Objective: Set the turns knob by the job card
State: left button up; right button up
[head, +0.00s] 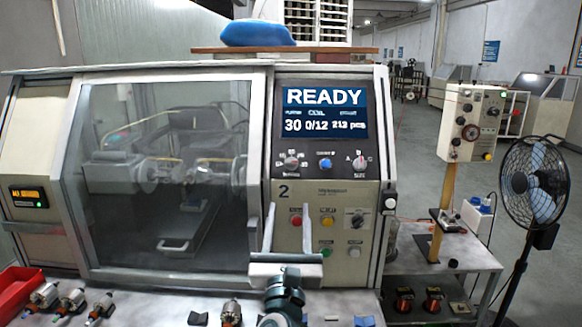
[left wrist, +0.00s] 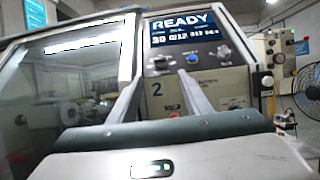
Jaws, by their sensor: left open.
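The screen (head: 325,110) above reads READY, 30, 0/12 and about 212 pcs. My left gripper (head: 288,212) is open and empty, fingers pointing up in front of the lower panel, below the dark knob. In the left wrist view its fingers (left wrist: 160,72) frame the panel. I cannot make out a job card.
Push buttons (head: 327,221) sit on the lower panel near my fingers. A windowed guard (head: 165,175) covers the left. Armatures (head: 72,299) and a red bin (head: 18,288) lie on the front ledge. A fan (head: 533,185) and a side cart (head: 460,255) stand right.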

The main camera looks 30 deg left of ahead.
aim_at(291, 164)
pick_arm(q)
jog(key=p+x, duration=0.5)
jog(key=x, duration=0.9)
jog(key=shift+w+p, duration=0.1)
jog(key=shift+p, duration=0.2)
jog(key=shift+f, duration=0.1)
jog(key=c, duration=1.1)
